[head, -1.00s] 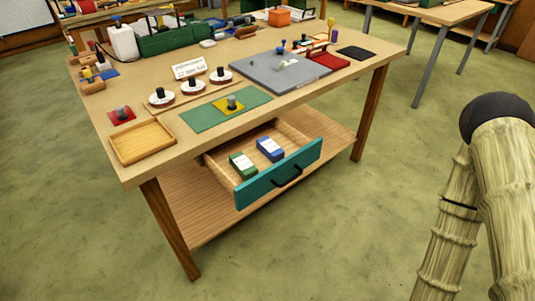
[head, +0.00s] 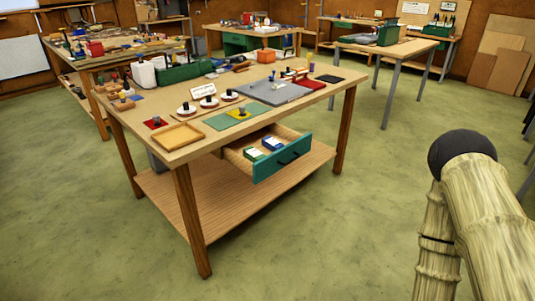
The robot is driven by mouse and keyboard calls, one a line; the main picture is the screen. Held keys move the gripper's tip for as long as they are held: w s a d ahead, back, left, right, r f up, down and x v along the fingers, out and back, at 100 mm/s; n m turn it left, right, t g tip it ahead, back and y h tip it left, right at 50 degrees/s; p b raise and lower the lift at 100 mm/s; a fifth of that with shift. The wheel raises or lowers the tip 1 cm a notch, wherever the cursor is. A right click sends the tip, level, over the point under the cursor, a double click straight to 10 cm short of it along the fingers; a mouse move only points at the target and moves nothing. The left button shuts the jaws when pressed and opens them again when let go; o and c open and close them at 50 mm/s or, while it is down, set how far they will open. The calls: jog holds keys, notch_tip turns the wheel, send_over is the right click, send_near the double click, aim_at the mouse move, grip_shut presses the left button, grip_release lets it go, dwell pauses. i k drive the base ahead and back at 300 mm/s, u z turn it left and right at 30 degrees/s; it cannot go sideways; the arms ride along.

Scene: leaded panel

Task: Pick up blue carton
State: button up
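The blue carton (head: 273,144) lies in the open drawer (head: 282,159) under the workbench, with a white label on its top. A green carton (head: 253,153) with a white label lies to its left in the same drawer. The drawer has a teal front with a dark handle and is pulled out toward the right front. My gripper is not in view. Part of my arm shows at the right edge, well apart from the drawer.
A lower shelf (head: 225,198) lies beneath the drawer. The green floor (head: 340,235) in front is clear. Other benches stand behind.

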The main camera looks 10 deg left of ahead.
aim_at(272, 145)
jog(key=u, duration=0.75)
jog(key=i, duration=1.1)
jog(key=u, duration=0.05)
